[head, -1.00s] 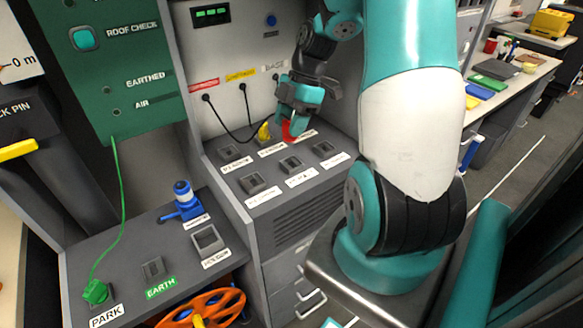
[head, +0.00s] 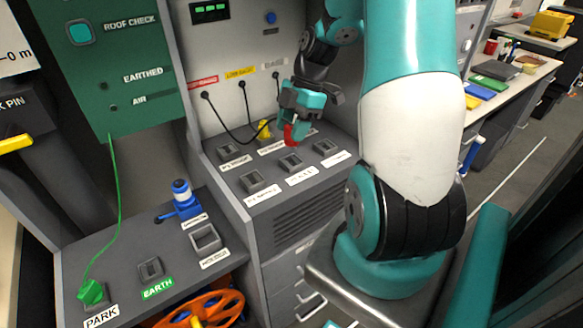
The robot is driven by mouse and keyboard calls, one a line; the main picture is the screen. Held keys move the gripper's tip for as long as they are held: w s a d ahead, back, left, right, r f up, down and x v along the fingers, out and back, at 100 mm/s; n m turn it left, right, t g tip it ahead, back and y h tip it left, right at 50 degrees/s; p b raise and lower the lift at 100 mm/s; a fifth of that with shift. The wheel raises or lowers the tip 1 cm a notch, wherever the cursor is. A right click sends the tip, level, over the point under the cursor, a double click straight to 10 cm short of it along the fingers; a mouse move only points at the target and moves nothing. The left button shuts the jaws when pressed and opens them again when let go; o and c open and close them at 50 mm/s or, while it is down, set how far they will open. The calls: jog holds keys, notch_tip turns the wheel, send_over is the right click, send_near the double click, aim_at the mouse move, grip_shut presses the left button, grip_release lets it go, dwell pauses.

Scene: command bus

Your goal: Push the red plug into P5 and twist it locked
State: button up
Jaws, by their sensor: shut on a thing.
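The red plug (head: 290,134) is in my gripper (head: 296,118), whose jaws are shut on it. The plug points down over the sloped socket panel (head: 222,172), just behind the middle front socket (head: 291,164). I cannot tell whether its lower end touches the panel. Two rows of square sockets show, including the left front socket (head: 251,182) and the right front socket (head: 327,147). The labels are too small to read surely, so I cannot tell which is P5. My gripper hides part of the back row.
A yellow plug (head: 265,129) stands in the back row, close left of the red plug, with a black cable. Further cables hang from the wall above. A blue plug (head: 182,197) and green plug (head: 91,292) are on the lower left shelf (head: 120,248).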

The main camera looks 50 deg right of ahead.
jog(key=shift+f+b, duration=1.6)
jog(key=shift+f, duration=0.5)
jog(key=shift+m, duration=0.3)
jog(key=shift+f+b, duration=0.75)
jog(key=shift+f, duration=0.2)
jog(key=m, duration=0.2)
jog(key=m+t, duration=0.1)
jog(key=m, duration=0.1)
jog(key=shift+t+h, duration=0.3)
